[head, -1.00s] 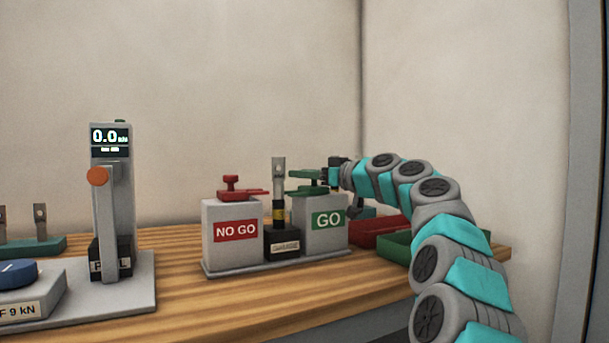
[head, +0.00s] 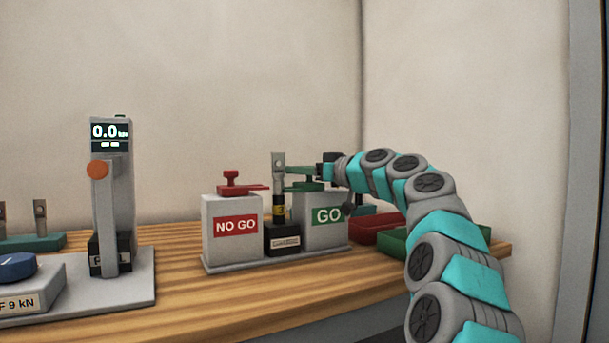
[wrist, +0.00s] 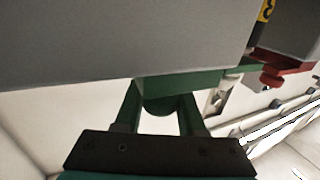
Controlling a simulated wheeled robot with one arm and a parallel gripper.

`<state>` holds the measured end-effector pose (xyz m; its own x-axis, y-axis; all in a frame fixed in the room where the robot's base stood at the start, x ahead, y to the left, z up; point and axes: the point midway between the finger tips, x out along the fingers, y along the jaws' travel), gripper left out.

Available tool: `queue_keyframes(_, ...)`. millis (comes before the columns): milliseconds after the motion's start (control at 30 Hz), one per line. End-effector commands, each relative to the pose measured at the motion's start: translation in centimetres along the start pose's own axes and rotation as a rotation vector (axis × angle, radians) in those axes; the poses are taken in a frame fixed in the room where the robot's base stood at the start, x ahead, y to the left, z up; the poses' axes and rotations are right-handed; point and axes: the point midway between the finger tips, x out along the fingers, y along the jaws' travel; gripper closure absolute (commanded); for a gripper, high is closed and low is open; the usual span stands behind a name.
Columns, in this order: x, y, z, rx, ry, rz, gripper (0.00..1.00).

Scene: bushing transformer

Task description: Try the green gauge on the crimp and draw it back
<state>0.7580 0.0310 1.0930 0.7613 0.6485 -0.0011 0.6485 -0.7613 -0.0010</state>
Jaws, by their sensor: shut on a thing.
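The green gauge (head: 301,170) is a flat bar above the grey GO block (head: 341,230). It also shows in the wrist view (wrist: 215,80). My gripper (head: 326,171) is shut on the gauge's right end; in the wrist view, a rounded green part sits between the fingers (wrist: 160,112). The crimp lug (head: 279,175) stands upright in a black holder (head: 282,240), with a yellow-banded part below it. The gauge's left tip reaches the lug's edge in the head view; I cannot tell whether they touch.
A red gauge (head: 236,184) rests on the NO GO block (head: 233,212), left of the lug. A red tray (head: 377,232) and a green tray (head: 393,243) lie to the right. A press with a 0.0 display (head: 110,133) stands at left.

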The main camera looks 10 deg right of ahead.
Motion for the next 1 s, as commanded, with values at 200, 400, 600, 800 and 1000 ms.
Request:
queue_keyframes(200, 0.7, -1.9, -0.1, -0.003, 0.003, -0.002, 1.0)
queue_keyframes(400, 0.6, -1.8, -0.1, -0.002, 0.002, -0.001, 1.0)
queue_keyframes(600, 0.7, -1.7, -0.1, -0.001, 0.002, -0.001, 0.39)
queue_keyframes(800, 0.7, -1.7, 0.0, -0.001, 0.001, -0.001, 0.31)
queue_keyframes(1000, 0.6, -1.4, -0.1, 0.0, 0.001, 0.0, 0.31)
